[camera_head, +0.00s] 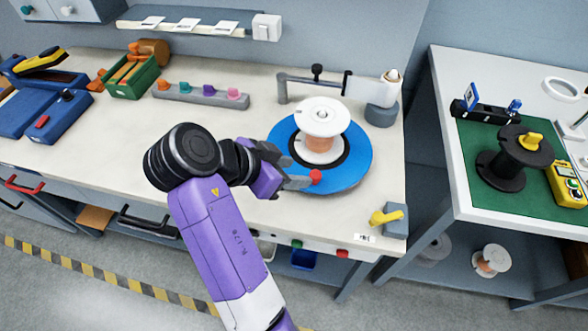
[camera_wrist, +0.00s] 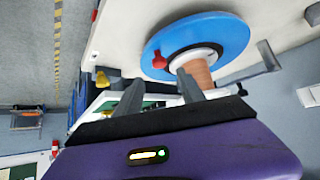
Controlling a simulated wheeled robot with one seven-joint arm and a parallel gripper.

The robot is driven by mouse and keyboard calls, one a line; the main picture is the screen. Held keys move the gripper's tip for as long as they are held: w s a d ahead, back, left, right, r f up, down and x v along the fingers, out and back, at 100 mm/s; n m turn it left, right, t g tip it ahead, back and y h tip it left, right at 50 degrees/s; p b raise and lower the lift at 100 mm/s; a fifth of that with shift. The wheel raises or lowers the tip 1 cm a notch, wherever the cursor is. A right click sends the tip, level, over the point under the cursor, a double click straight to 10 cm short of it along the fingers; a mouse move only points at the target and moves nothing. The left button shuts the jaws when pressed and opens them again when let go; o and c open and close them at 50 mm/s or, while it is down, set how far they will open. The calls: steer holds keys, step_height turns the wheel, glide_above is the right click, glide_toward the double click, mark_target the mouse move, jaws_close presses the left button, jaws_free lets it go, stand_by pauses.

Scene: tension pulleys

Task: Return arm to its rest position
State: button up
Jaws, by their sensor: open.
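My purple arm reaches over the front of the white workbench in the head view. My gripper (camera_head: 300,180) is at the front left edge of a blue disc (camera_head: 358,168), close to a red knob (camera_head: 316,176) on it. In the wrist view, my gripper's two grey fingers (camera_wrist: 157,95) stand apart with nothing held between them. The red knob (camera_wrist: 159,62) shows just beyond them. A white spool with copper-coloured winding (camera_head: 322,130) stands on the disc. I cannot tell whether a finger touches the knob or disc.
A metal arm bracket (camera_head: 315,80) stands behind the disc. A yellow lever (camera_head: 387,216) sits at the bench's front right. A pulley rail (camera_head: 200,95) and green bin (camera_head: 132,78) are at the back left. A second bench (camera_head: 440,110) with a black spool (camera_head: 512,160) stands right, across a gap.

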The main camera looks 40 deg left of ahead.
stand_by(0.3)
steer(key=w+a+r+n+t+y, duration=0.1)
steer(key=a+r+n+t+y, duration=0.15)
steer(key=a+n+y, duration=0.5)
steer(key=s+d+f+t+y, duration=0.2)
steer(key=d, duration=1.3)
steer(key=s+d+f+t+y, duration=0.2)
steer(key=s+d, duration=0.1)
steer(key=d, duration=1.1)
steer(key=s+d+m+h, duration=0.2)
steer(key=s+d+h, duration=0.3)
steer(key=s+d, duration=0.4)
steer(key=s+d+m+h, duration=0.3)
steer(key=s+d+h, duration=0.2)
steer(key=s+d, duration=0.5)
steer(key=d, duration=0.6)
steer(key=shift+d+m, duration=0.35)
